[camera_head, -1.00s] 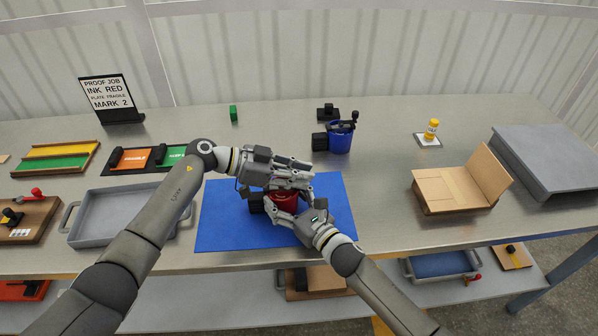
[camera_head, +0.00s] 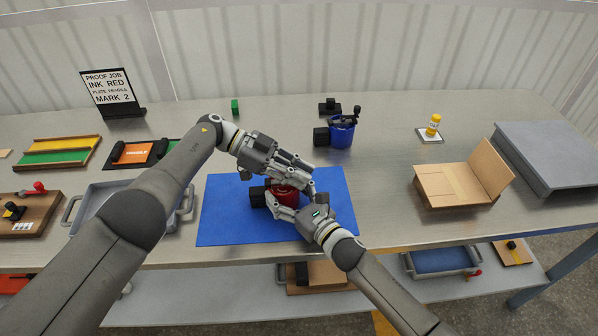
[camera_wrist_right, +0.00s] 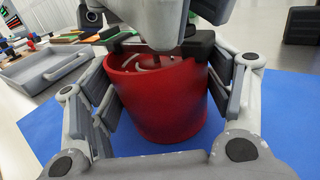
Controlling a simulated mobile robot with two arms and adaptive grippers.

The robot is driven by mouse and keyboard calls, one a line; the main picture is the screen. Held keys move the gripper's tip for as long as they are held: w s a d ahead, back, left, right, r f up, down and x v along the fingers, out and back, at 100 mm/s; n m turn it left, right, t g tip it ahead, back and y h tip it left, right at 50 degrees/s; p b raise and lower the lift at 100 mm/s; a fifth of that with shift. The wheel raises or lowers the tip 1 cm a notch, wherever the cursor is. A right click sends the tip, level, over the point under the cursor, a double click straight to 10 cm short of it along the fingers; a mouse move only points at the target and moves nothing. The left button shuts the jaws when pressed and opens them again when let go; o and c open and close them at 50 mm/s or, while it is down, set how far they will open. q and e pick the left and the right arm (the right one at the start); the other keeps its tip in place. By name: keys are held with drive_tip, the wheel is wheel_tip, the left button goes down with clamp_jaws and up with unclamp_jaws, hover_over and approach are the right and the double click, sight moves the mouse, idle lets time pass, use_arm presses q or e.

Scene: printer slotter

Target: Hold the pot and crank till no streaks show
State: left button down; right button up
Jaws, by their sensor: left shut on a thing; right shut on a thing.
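The red pot (camera_head: 284,196) stands upright on the blue mat (camera_head: 224,219). My right gripper (camera_head: 291,205) is shut around the pot's sides from the front; in the right wrist view the pot (camera_wrist_right: 155,105) sits between its fingers. My left gripper (camera_head: 304,180) is over the pot's top, shut on what appears to be the crank, which its fingers mostly hide. In the right wrist view, pale curved streaks (camera_wrist_right: 155,63) show inside the pot against the red. A dark bar crosses the rim, and a black block (camera_head: 258,197) is at the pot's left side.
A blue pot with a crank (camera_head: 342,134) stands behind the mat. A grey tray (camera_head: 70,215) is at left, partly behind my left arm. An open cardboard box (camera_head: 440,186) and a grey block (camera_head: 550,155) are at right. The sign (camera_head: 109,92) says ink red, mark 2.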

use_arm(q)
drive_tip(key=shift+s+a+f, duration=0.15)
drive_tip(key=shift+s+a, duration=0.05)
drive_tip(key=shift+a, duration=0.1)
idle(0.5)
drive_tip(key=c, duration=1.3)
unclamp_jaws()
drive_tip(key=shift+c, duration=0.2)
drive_tip(key=shift+d+r, duration=0.1)
drive_tip(key=shift+r, duration=0.1)
drive_tip(key=shift+w+r+m, duration=0.1)
drive_tip(key=shift+r+m, duration=0.2)
drive_tip(key=shift+r, duration=0.25)
wheel_tip(320, 180, up, 9)
drive_tip(key=shift+f, duration=0.15)
